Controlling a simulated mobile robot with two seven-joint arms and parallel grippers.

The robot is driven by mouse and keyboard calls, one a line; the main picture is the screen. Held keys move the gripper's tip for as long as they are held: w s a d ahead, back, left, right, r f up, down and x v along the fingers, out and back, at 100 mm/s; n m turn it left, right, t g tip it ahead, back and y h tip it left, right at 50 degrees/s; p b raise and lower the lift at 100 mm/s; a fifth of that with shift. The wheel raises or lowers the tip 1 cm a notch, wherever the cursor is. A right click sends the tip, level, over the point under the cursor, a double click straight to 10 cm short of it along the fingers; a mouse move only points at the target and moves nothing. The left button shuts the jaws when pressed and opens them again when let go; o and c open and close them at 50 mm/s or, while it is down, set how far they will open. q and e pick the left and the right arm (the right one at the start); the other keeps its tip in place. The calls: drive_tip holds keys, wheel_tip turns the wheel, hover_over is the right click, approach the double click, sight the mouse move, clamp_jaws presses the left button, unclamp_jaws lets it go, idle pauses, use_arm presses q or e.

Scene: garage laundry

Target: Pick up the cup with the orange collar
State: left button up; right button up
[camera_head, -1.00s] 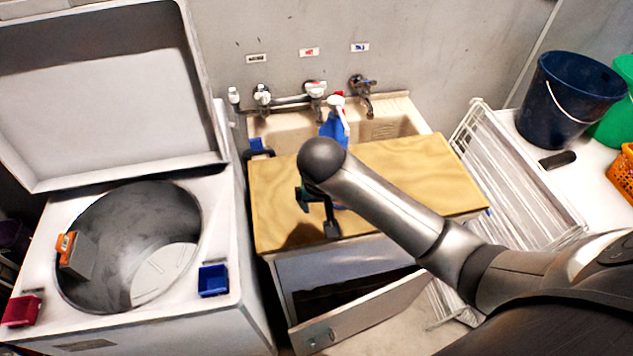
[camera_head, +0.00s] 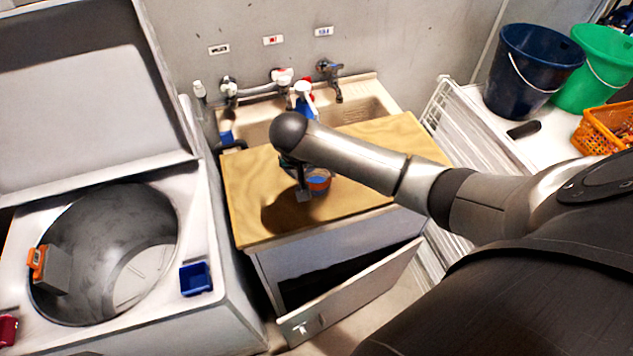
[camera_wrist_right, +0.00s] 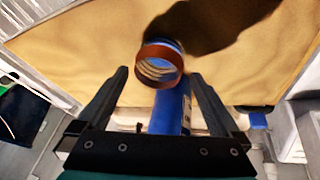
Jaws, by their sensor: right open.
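The cup with the orange collar (camera_head: 319,184) stands on the wooden board (camera_head: 262,205), partly hidden behind my right gripper (camera_head: 303,186). In the right wrist view, the cup's orange-brown collar (camera_wrist_right: 160,83) is a ring around an open mouth, with blue at its edge. My right gripper also shows there (camera_wrist_right: 158,76), with its two fingers apart on either side of the collar. Nothing is clasped, and I cannot tell whether a finger touches the cup. My left gripper is not in view.
A blue bottle (camera_head: 303,103) with a white and red top stands by the sink (camera_head: 361,112), behind the board. An open washer drum (camera_head: 140,225) is at left, with a blue box (camera_head: 195,278) on its rim. The cabinet door (camera_head: 350,297) hangs open below.

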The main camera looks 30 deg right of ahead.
sight(316, 177)
drive_tip(key=shift+b+x, duration=0.4)
drive_tip(key=shift+x, duration=2.25)
drive_tip(key=shift+c, duration=0.2)
drive_tip(key=c, duration=1.1)
drive_tip(key=shift+r, duration=0.1)
